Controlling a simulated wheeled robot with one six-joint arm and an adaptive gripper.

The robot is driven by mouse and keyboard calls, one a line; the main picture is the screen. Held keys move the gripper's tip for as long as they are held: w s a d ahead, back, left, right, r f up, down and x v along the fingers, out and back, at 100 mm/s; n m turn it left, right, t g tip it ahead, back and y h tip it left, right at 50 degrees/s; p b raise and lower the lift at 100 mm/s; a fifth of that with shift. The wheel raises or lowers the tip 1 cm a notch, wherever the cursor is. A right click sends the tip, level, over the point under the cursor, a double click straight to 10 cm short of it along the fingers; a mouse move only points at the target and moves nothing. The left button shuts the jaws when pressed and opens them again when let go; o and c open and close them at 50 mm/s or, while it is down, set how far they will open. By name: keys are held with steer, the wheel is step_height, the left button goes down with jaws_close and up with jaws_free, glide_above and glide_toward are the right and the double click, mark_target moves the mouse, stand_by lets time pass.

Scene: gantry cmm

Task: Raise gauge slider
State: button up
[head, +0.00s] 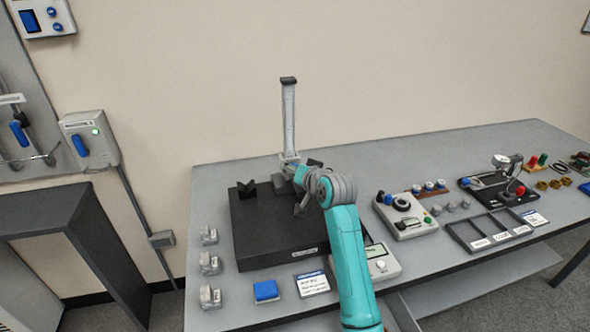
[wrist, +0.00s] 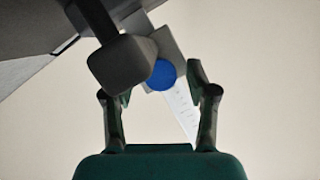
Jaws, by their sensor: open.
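The height gauge has an upright scale column (head: 289,120) with a dark cap on top, standing at the back of the black base plate (head: 250,235). Its slider (head: 289,160) sits low on the column, and my arm partly hides it in the head view. In the wrist view a blue round knob (wrist: 162,75) and a grey block (wrist: 120,62) of the gauge show just beyond the fingertips, with the pale scale (wrist: 182,112) behind. My gripper (wrist: 160,78) is open, its fingers either side of the knob. I cannot tell whether they touch it.
Metal blocks (head: 209,264) line the table's left edge. A blue block (head: 266,291) and a label card (head: 312,284) lie in front of the plate. A control box (head: 404,214) and an empty sorting tray (head: 455,238) stand to the right.

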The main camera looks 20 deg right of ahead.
jaws_close()
step_height(320, 180, up, 14)
steer(key=shift+a, duration=0.1)
stand_by(0.3)
jaws_free()
steer(key=shift+s, duration=0.1)
